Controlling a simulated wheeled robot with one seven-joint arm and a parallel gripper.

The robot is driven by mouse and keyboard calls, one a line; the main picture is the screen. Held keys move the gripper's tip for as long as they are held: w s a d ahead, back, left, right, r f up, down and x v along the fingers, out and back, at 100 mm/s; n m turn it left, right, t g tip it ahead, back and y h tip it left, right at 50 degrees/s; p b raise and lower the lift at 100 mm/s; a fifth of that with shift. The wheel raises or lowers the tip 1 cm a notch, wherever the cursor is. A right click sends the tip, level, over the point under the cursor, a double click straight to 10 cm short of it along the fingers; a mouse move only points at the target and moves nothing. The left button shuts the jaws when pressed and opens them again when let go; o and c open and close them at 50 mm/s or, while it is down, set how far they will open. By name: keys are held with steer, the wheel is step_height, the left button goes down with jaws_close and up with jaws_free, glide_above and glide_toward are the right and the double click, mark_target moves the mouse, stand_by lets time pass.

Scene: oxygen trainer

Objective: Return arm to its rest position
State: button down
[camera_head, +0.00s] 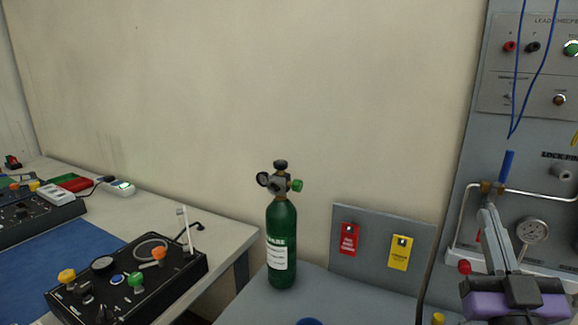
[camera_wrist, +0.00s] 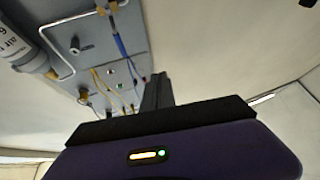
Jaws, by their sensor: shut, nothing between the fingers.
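My gripper (camera_head: 488,212) is at the lower right of the head view, its purple body low and its grey fingers pointing up in front of the grey wall panel (camera_head: 468,150). The fingers are together and empty. In the head view the fingertips overlap the area just below a blue-handled valve (camera_head: 507,165) on a metal pipe; I cannot tell whether they touch it. In the wrist view the dark fingers (camera_wrist: 157,88) stand close together. The panel (camera_wrist: 135,40) with its blue handle (camera_wrist: 120,45) lies beyond them.
A green oxygen cylinder (camera_head: 282,240) stands upright on the grey table (camera_head: 330,300), left of a small board (camera_head: 372,235) with red and yellow tags. A black control box (camera_head: 125,275) sits on the left bench (camera_head: 215,240). Blue wires hang on the panel. The wall space above the cylinder is clear.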

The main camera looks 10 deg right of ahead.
steer(key=s+a+f+g+y, duration=0.2)
steer(key=s+a+f, duration=0.3)
steer(key=s+f, duration=0.4)
steer(key=s+a+f+n+g+y+p, duration=0.1)
steer(key=s+a+f+g+y, duration=0.2)
steer(key=s+a+f, duration=0.2)
steer(key=s+a+f+n+g+y, duration=0.1)
steer(key=s+a+f, duration=0.4)
steer(key=s+f, duration=0.7)
steer(key=s+g+y, duration=0.1)
steer(key=s+g, duration=0.1)
steer(key=s, duration=0.4)
steer(key=shift+s+f+p, duration=0.2)
steer(key=shift+f+p, duration=0.1)
steer(key=shift+p, duration=0.05)
